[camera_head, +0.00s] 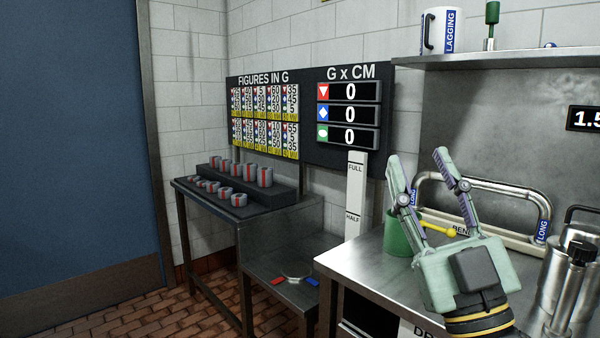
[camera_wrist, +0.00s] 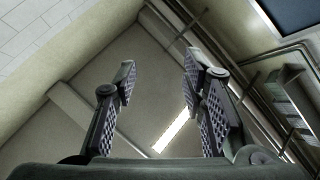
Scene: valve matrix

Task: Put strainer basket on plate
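My gripper (camera_head: 418,158) is raised in front of the metal worktop at the right, its fingers pointing up and apart. It also shows in the wrist view (camera_wrist: 160,64), open, with nothing between its fingers and the ceiling behind. A small round silver plate-like disc (camera_head: 297,271) lies on a low dark stand at centre, between a red and a blue tab; I cannot tell if it is the task's plate. I cannot clearly make out a strainer basket. A green cup-like container (camera_head: 398,236) stands on the worktop, partly behind my gripper.
Several grey, red-marked cups (camera_head: 238,199) stand on a stepped dark table (camera_head: 238,222) at left. A bent metal pipe (camera_head: 500,182) and a steel vessel (camera_head: 567,285) are at right. A shelf (camera_head: 510,57) with a white mug (camera_head: 441,31) is above.

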